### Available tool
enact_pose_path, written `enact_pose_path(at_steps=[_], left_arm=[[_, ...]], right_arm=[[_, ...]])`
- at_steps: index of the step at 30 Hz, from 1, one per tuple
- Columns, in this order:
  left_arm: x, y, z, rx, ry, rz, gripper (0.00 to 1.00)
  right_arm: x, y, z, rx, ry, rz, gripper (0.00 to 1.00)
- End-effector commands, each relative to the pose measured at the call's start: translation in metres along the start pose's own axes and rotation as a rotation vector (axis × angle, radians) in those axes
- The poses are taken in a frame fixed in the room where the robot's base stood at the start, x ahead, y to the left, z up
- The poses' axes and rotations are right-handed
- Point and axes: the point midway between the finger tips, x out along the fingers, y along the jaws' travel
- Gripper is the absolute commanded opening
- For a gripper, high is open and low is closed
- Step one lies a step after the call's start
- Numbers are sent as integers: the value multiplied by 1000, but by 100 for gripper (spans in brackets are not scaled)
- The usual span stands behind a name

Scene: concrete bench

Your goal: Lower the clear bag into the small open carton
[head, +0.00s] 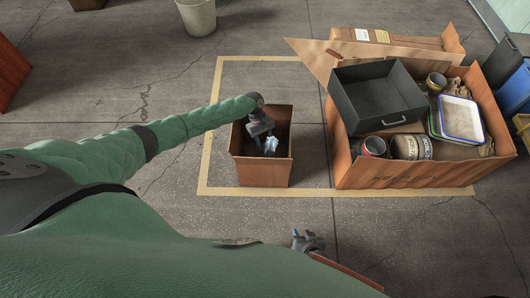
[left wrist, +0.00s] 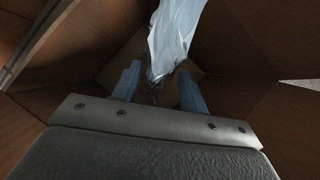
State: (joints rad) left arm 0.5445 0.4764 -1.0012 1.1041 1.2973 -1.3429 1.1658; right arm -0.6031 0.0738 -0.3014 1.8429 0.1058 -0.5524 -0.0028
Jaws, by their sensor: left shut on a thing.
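The small open carton (head: 262,173) stands on the floor inside a yellow tape outline. My left gripper (head: 266,138) reaches down into its opening. It is shut on the clear bag (head: 271,147), which shows pale and shiny inside the carton's walls. In the left wrist view, the bag (left wrist: 172,38) is crumpled and bluish, at the fingers of my gripper (left wrist: 160,88), with brown carton walls all around. Whether the bag touches the carton's floor I cannot tell. My right gripper (head: 308,242) is low in the head view, away from the carton; its fingers are too unclear to judge.
A large open carton (head: 410,178) stands to the right, holding a black metal box (head: 378,95), cans, a tray (head: 460,118) and other items. A pale bucket (head: 197,16) is at the back. Floor left of the small carton is clear.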

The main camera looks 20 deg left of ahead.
Motion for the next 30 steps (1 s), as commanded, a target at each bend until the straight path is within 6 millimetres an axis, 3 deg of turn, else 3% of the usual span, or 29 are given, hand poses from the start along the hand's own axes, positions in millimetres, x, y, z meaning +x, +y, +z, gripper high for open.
enact_pose_path(at_steps=[30], left_arm=[[10,1,-6,0,0,1,0]], right_arm=[[5,1,4,0,0,0,36]])
